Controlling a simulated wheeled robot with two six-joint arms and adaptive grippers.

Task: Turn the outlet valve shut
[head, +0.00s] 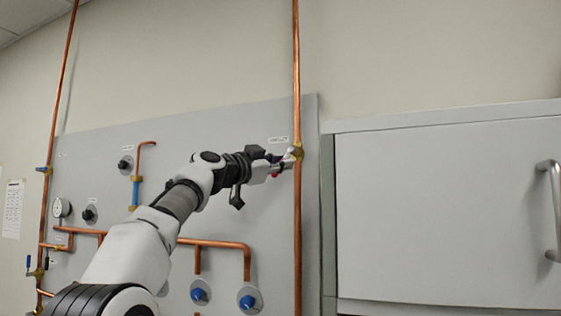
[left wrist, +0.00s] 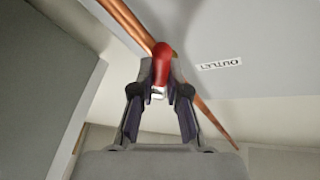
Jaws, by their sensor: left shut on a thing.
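The outlet valve's red handle (left wrist: 161,62) sits between the fingers of my left gripper (left wrist: 160,92) in the left wrist view. The fingers are shut on it. In the head view my left gripper (head: 278,167) reaches the brass valve body (head: 296,152) on the vertical copper pipe (head: 297,90). A label reading OUTLET (left wrist: 220,64) is on the panel close by. My right gripper is not in view.
A white cabinet (head: 430,200) with a metal handle (head: 551,205) stands just right of the outlet pipe. Another copper pipe (head: 62,85) rises at the left.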

